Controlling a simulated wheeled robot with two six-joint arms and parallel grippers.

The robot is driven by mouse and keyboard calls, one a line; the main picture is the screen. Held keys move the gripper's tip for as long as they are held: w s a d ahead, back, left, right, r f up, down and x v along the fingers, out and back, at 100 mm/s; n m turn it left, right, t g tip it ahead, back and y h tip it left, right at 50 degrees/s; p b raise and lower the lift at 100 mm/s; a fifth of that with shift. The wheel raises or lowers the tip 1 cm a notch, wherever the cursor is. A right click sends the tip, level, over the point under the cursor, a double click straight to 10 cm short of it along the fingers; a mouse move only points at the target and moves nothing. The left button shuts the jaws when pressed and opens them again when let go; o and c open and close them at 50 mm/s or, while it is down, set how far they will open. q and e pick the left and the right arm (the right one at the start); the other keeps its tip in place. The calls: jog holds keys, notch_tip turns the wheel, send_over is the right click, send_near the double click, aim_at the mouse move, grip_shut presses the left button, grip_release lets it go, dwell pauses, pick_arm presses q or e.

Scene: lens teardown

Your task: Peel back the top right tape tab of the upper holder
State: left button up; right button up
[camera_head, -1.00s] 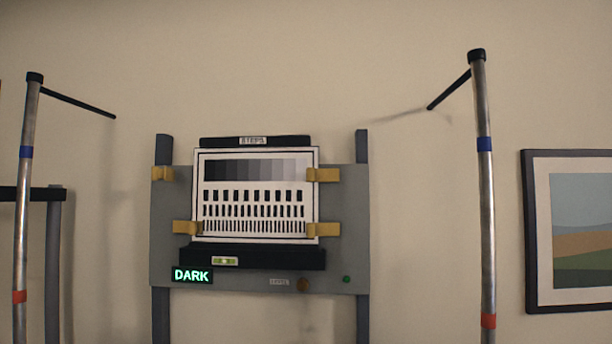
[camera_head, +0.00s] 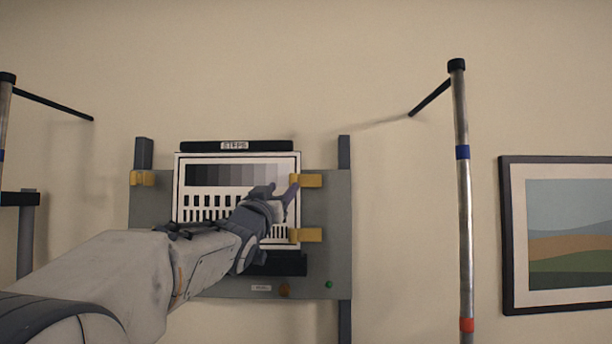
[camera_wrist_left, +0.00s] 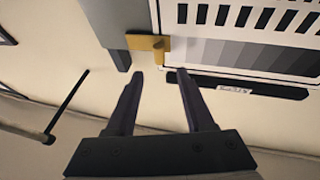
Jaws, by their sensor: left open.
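The upper holder is a black bar labelled STEPS (camera_head: 236,146) above a white test chart (camera_head: 236,158) on a grey board. The top right tape tab (camera_head: 312,180) is yellow and lies at the chart's upper right corner. In the left wrist view, which is turned over, this tab (camera_wrist_left: 148,43) sits just beyond the fingertips, with its raised part between their lines. My left gripper (camera_head: 283,189) is open and empty, in front of the chart beside the tab; it also shows in the wrist view (camera_wrist_left: 160,74). I see no contact. My right gripper is out of view.
Other yellow tabs sit at the upper left (camera_head: 142,178) and lower right (camera_head: 306,235) of the chart. A metal pole (camera_head: 464,220) with a black rod stands to the right. A framed picture (camera_head: 508,235) hangs farther right. My left arm hides the lower left of the board.

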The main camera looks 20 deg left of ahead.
aim_at(292, 178)
pick_arm(q)
jog(key=p+x, duration=0.3)
jog(key=x, duration=0.3)
jog(key=shift+w+r, duration=0.15)
jog(key=shift+w+r+p, duration=0.15)
jog(key=shift+w+p, duration=0.3)
jog(key=shift+w, duration=0.15)
grip_shut()
dwell(0.7)
